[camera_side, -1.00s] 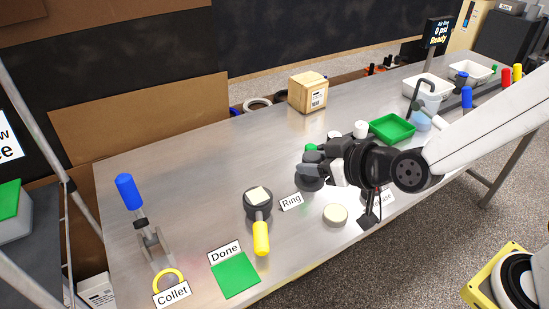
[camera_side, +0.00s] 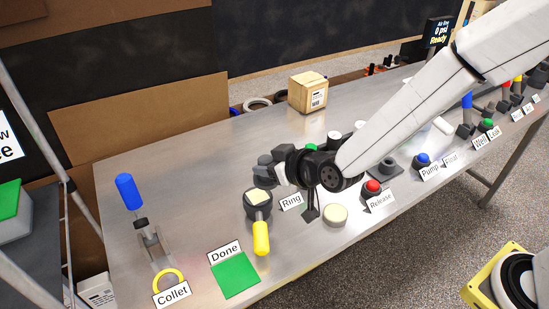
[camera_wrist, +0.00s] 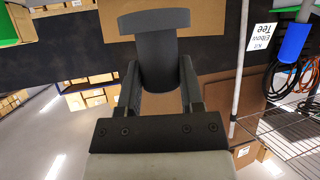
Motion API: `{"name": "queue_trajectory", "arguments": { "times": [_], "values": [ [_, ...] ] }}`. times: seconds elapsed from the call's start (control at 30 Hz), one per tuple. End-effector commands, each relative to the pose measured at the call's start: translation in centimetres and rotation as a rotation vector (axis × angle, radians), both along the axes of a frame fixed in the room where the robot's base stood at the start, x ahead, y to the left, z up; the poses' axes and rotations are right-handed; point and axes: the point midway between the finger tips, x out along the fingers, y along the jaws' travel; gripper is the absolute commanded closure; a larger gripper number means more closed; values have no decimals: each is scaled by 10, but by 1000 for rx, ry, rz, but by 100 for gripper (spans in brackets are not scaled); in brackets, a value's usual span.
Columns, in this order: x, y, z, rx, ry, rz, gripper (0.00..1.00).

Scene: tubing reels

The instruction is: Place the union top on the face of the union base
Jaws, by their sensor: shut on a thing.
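My gripper (camera_side: 275,171) is shut on a dark grey piece, which I take for the union top (camera_wrist: 158,48). In the wrist view the piece has a broad curved bar above a narrower body, and the two fingers (camera_wrist: 160,84) stand on either side of that body. In the side view the held piece is small and dark and merges with the fingers. Just below and left of it is a dark round fixture (camera_side: 252,213) with a cream block (camera_side: 260,196) on it and a yellow handle (camera_side: 261,238) in front. It may hold the union base; I cannot tell for certain.
A Ring label (camera_side: 291,201), a cream disc (camera_side: 335,215) and a red Release button (camera_side: 372,187) lie near the front edge. A green Done pad (camera_side: 236,275) and a blue-handled Collet device (camera_side: 130,190) are at left. A cardboard box (camera_side: 308,92) stands behind. The back left is clear.

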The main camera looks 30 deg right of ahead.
Motion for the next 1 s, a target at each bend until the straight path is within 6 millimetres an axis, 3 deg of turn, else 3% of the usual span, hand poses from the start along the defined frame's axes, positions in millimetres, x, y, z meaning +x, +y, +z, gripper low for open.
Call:
{"name": "queue_trajectory", "arguments": {
  "times": [0.3,0.73,1.0],
  "values": [
    [19,8,-24,0,-1,0,100],
    [24,10,-31,1,-1,0,100],
    [26,10,-57,-1,2,0,100]
  ]
}}
